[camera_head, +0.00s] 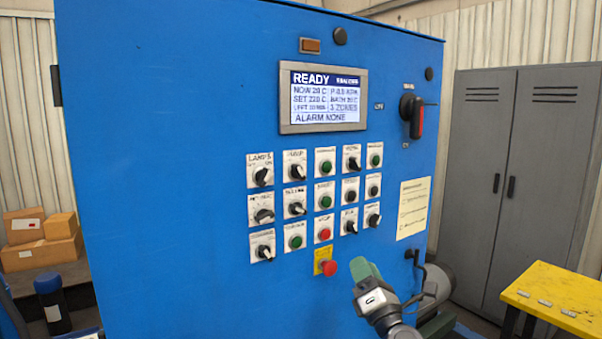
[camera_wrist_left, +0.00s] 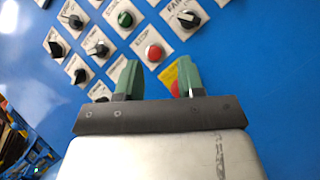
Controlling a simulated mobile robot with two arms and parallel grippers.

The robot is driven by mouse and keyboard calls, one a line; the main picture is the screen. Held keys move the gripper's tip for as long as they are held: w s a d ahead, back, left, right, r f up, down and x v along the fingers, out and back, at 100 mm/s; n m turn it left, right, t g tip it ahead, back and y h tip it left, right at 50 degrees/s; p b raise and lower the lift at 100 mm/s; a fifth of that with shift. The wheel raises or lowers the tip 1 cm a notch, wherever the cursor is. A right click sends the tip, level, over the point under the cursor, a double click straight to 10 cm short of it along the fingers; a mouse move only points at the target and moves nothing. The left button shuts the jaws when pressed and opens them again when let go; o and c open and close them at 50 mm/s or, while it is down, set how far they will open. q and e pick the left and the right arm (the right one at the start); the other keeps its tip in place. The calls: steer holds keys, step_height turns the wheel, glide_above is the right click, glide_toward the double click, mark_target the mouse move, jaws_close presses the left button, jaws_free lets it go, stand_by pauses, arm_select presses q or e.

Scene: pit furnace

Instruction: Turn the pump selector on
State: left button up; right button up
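The pump selector (camera_head: 298,172) is a black knob on a white plate in the top row of the blue cabinet's controls. Its label is blurred but seems to read PUMP, and its handle slants down to the right. My left gripper (camera_head: 367,271) is low and to the right of it, beside the red mushroom button (camera_head: 329,267), away from the selector. In the left wrist view the two green fingers (camera_wrist_left: 159,80) stand apart with nothing held between them. I cannot tell which knob there is the pump selector. My right gripper is not in view.
Similar selectors and green and red buttons surround it closely, including the lamps selector (camera_head: 263,175) to its left. A display (camera_head: 324,97) reading READY is above. A rotary switch handle (camera_head: 413,116) sticks out at right. A yellow table (camera_head: 555,294) stands lower right.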

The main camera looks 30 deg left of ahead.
arm_select(q)
steer(key=s+a+r+n+g, duration=0.1)
steer(key=s+r+n+g, duration=0.25)
steer(key=r+n, duration=0.4)
steer(key=s+a+r+n+g, duration=0.2)
steer(key=r+n+g, duration=0.2)
steer(key=r+n, duration=0.3)
steer(key=n+h, duration=0.2)
steer(key=n, duration=0.2)
glide_toward(301, 172)
steer(key=shift+m+g, duration=0.25)
steer(key=p+x, duration=0.1)
steer(key=x, duration=0.2)
steer(key=p+x, duration=0.3)
steer(key=x, duration=0.2)
steer(key=shift+w+a+r, duration=0.2)
steer(key=shift+a+r, duration=0.05)
steer(key=shift+a, duration=0.05)
steer(key=shift+w+a+f+p, duration=0.15)
steer(key=shift+w+a+p, duration=0.2)
steer(key=shift+a, duration=0.2)
jaws_close()
